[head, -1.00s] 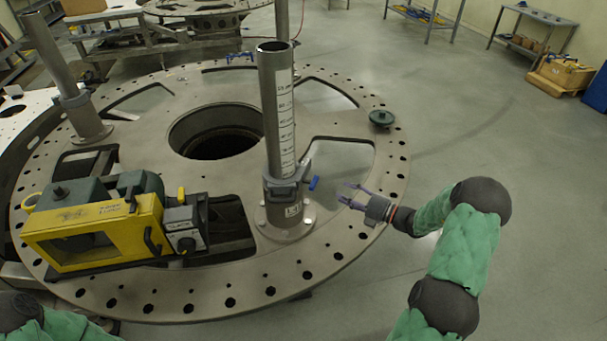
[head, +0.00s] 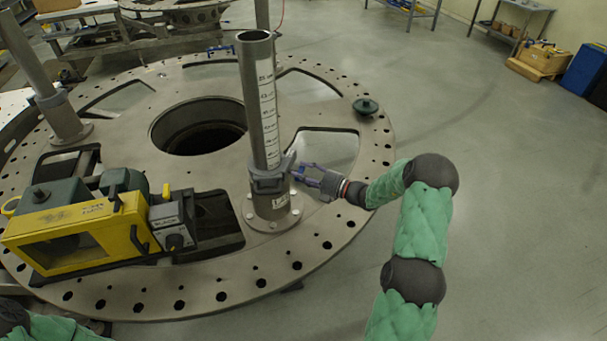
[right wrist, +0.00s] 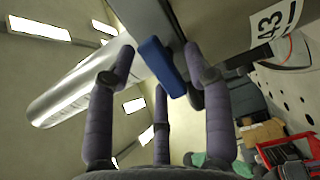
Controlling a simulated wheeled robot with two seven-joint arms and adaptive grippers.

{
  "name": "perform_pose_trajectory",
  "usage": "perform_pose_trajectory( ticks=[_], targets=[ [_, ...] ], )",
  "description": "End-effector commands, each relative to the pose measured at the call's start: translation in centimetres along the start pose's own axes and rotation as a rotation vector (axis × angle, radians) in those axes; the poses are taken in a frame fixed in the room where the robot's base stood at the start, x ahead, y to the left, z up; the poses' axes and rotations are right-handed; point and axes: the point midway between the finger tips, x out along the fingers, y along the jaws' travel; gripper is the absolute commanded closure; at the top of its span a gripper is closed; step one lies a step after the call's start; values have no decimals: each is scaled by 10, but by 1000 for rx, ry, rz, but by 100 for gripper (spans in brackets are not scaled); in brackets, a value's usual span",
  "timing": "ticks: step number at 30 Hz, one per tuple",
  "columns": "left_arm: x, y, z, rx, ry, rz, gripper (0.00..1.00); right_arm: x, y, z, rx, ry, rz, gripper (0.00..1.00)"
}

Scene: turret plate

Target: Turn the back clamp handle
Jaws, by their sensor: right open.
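The near upright post (head: 262,110) carries a grey clamp (head: 268,182) low on its shaft. Its blue handle (right wrist: 160,62) shows in the right wrist view, between the fingers of my right gripper (head: 299,172). The fingers are open around the handle, and I cannot tell whether any touches it. The gripper reaches the clamp from the right, and the fingers partly cover the handle in the head view. Another blue clamp handle (head: 220,48) shows at the far edge of the plate, well away from the gripper. My left gripper is out of view.
The posts stand on a large round turret plate (head: 215,290) with holes and cut-outs. A yellow and green machine (head: 75,240) sits at the left. A green knob (head: 366,106) lies near the right rim.

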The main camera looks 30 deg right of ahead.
Motion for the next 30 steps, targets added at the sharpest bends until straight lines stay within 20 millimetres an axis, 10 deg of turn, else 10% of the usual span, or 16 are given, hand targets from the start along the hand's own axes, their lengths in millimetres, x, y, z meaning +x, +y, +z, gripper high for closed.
perform_pose_trajectory(
  ticks=[4,9,30],
  targets=[
    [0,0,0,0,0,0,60,0,0,0,0,0,0,51],
    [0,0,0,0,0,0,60,0,0,0,0,0,0,99],
    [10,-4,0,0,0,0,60,-1,-3,-2,-213,2,41,100]
  ],
)
